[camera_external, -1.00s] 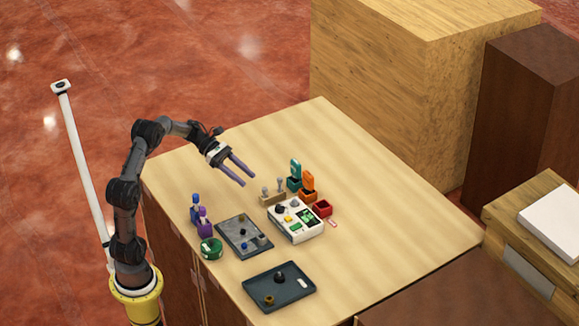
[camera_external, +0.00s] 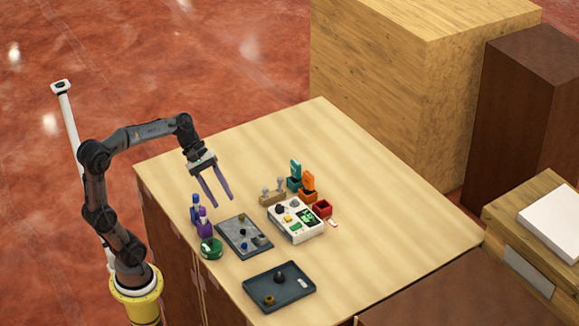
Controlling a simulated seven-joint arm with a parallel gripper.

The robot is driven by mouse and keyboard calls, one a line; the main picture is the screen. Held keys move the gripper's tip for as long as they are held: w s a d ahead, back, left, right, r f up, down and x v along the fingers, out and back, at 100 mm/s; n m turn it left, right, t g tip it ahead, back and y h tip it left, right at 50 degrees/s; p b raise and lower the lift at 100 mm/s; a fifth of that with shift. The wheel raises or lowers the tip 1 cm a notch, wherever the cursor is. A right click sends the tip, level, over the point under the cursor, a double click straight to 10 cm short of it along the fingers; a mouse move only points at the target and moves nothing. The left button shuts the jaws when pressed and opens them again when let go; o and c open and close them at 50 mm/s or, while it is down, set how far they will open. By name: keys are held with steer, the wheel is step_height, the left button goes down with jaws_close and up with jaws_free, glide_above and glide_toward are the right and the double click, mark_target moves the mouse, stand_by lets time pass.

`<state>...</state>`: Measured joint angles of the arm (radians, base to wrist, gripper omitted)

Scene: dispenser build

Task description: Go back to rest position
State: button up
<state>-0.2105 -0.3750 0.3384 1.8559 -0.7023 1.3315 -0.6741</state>
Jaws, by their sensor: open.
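My gripper (camera_external: 222,201) is open and empty. Its two long purple fingers point down above the left part of the wooden table (camera_external: 385,205). It hangs behind the grey tray (camera_external: 229,222) and to the right of the blue and purple bottle-like items, apart from them as far as I can tell. My arm arches up from its yellow base at the left of the picture.
A white device with buttons (camera_external: 309,232) stands mid-table. Behind it are a wooden block with pegs (camera_external: 272,199), a teal holder (camera_external: 294,182), an orange holder (camera_external: 308,194) and a red box (camera_external: 322,208). A dark tray (camera_external: 300,292) lies in front. The right tabletop is clear.

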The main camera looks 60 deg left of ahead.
steer(key=s+a+f+m+t+y, duration=0.3)
steer(key=s+a+f+m+y, duration=0.4)
steer(key=s+m, duration=0.4)
steer(key=shift+s+a+m, duration=0.15)
steer(key=shift+a+m, duration=0.45)
steer(key=shift+a, duration=0.05)
steer(key=shift+c, duration=0.2)
stand_by(0.3)
